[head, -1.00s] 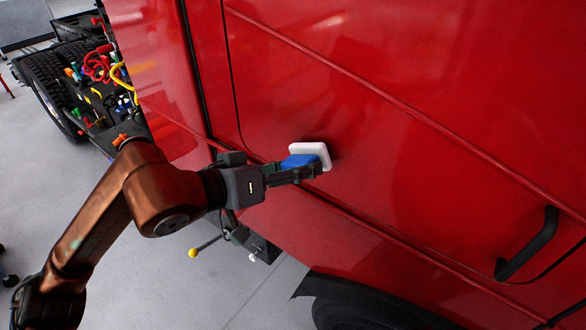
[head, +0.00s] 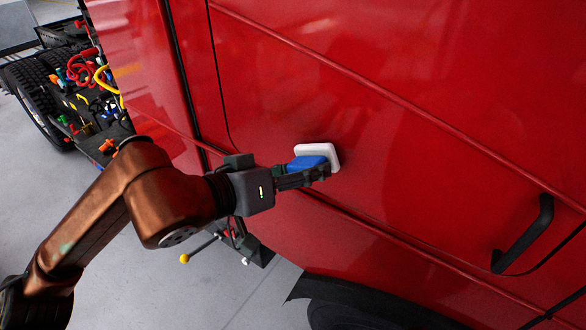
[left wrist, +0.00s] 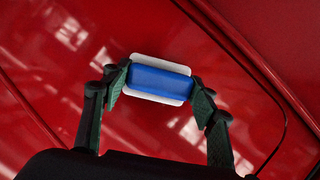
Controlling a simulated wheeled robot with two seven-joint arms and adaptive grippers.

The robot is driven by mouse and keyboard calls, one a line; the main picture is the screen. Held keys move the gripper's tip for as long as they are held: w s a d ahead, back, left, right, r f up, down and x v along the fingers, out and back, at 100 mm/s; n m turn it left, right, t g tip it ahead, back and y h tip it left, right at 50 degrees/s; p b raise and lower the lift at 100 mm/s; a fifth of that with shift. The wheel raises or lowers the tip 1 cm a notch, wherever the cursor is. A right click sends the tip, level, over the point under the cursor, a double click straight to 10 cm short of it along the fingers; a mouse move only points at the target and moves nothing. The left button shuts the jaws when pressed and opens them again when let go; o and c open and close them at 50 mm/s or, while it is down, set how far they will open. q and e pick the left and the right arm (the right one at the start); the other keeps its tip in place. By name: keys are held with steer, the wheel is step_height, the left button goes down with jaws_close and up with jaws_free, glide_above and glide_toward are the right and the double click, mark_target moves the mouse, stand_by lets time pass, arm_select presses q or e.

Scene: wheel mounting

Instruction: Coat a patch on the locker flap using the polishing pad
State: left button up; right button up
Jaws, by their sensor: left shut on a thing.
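The polishing pad has a blue grip (head: 308,163) and a white pad face (head: 322,151). My left gripper (head: 310,176) is shut on the blue grip. The white face is turned toward the red locker flap (head: 400,170) and is at or very near its surface; I cannot tell if it touches. In the left wrist view the blue grip (left wrist: 160,82) lies between the two fingers (left wrist: 162,92), with the white face (left wrist: 160,60) showing behind it. No coated patch can be made out on the flap. My right gripper is not in view.
A black handle (head: 524,235) sticks out from the flap at the lower right. A raised ridge (head: 400,102) crosses the red panel. A dark wheel arch (head: 350,295) is below, and a chassis with colored hoses (head: 85,80) is at the upper left.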

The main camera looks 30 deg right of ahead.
arm_select(q)
steer(key=shift+s+d+b, duration=0.25)
steer(key=shift+s+b, duration=0.05)
steer(key=shift+s, duration=0.25)
steer(key=shift+s+d+b, duration=0.25)
steer(key=shift+s+b, duration=0.05)
steer(key=shift+s, duration=0.25)
steer(key=shift+s+d+b, duration=1.6)
steer(key=shift+s+d, duration=0.1)
steer(key=shift+s, duration=2.3)
steer(key=shift+w+a+r+p, duration=0.25)
steer(key=shift+w+a, duration=0.2)
steer(key=shift+w, duration=0.75)
steer(key=shift+w+a+r+p, duration=0.3)
steer(key=shift+w+a, duration=0.2)
steer(key=shift+w, duration=0.65)
steer(key=shift+w+a+r+p, duration=0.25)
steer(key=shift+w+a, duration=0.2)
steer(key=shift+w, duration=0.75)
